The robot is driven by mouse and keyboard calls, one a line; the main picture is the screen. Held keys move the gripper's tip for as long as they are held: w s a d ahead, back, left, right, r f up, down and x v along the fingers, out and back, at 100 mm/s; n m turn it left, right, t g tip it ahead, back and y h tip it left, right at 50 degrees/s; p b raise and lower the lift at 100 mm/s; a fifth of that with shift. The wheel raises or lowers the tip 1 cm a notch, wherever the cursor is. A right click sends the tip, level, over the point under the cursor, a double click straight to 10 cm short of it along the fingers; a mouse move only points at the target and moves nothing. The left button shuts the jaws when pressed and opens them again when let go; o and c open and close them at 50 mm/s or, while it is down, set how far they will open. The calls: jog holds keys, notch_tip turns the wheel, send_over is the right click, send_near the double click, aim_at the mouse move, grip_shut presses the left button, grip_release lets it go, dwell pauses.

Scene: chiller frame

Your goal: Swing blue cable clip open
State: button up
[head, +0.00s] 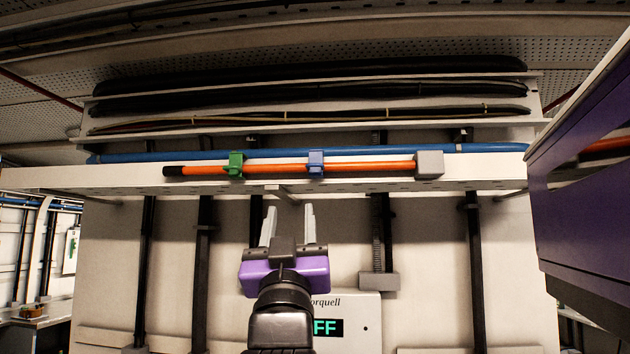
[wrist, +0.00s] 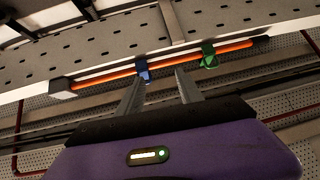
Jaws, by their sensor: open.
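The blue cable clip (head: 316,162) sits around the orange cable (head: 365,167) on the front of the white rail. The green clip (head: 235,164) sits on the same cable to its left. In the head view my gripper (head: 288,226) is open and empty, below the rail, with its fingers pointing up between the two clips. In the wrist view the blue clip (wrist: 143,72) is just beyond the left finger of my gripper (wrist: 157,92), and the green clip (wrist: 209,56) is beyond and right of the right finger. I cannot tell whether the blue clip's latch is shut.
A grey block (head: 429,164) holds the cable's right end. A blue pipe (head: 400,151) runs behind the rail (head: 100,180). Dark vertical pipes and a controller box (head: 350,305) are on the wall below. A purple panel (head: 590,200) juts in at the right.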

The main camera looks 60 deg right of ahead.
aim_at(316, 167)
jog(key=d+r+m+g+p, duration=0.1)
jog(key=d+r, duration=0.1)
jog(key=r, duration=0.1)
jog(key=s+d+r+m+g+h+p, duration=0.1)
jog(key=d+r, duration=0.1)
jog(key=r, duration=0.1)
jog(key=d+r+g+p, duration=0.1)
jog(key=d+r+p, duration=0.1)
jog(key=r, duration=0.2)
jog(key=shift+s+m+h, duration=0.25)
jog(key=shift+m+h, duration=0.15)
grip_shut()
jog(key=shift+s+d, duration=0.1)
dwell(0.9)
